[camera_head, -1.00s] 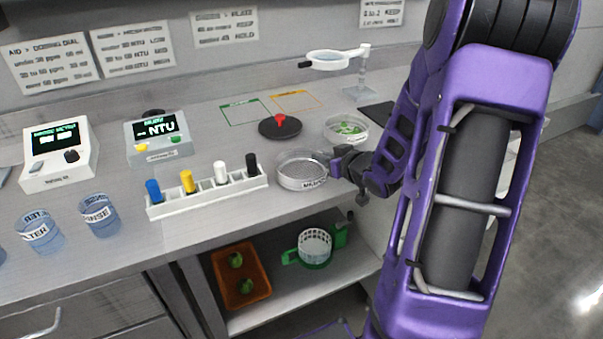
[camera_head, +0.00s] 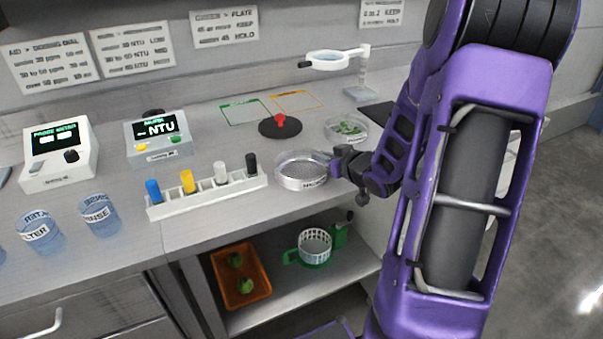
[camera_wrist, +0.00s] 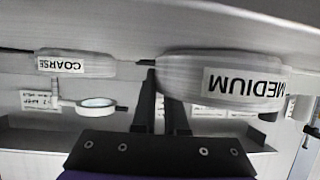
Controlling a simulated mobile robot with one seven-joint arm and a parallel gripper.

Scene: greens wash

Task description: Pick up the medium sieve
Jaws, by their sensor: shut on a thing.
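The medium sieve (camera_head: 301,172) is a round, shallow, clear-walled dish with a mesh, at the front edge of the bench. Its MEDIUM label reads upside down in the wrist view (camera_wrist: 243,85). My gripper (camera_head: 331,165) is at the sieve's right side in the head view. Its two dark fingers (camera_wrist: 165,85) are close together at the sieve's wall in the wrist view, shut on it. The exact contact is partly hidden. The sieve looks level, and I cannot tell whether it is clear of the bench.
A black disc with a red knob (camera_head: 280,126) lies behind the sieve, and a white rack (camera_head: 207,195) stands left. A COARSE-labelled sieve (camera_wrist: 75,64) shows in the wrist view. A magnifier (camera_head: 333,60) stands at the back.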

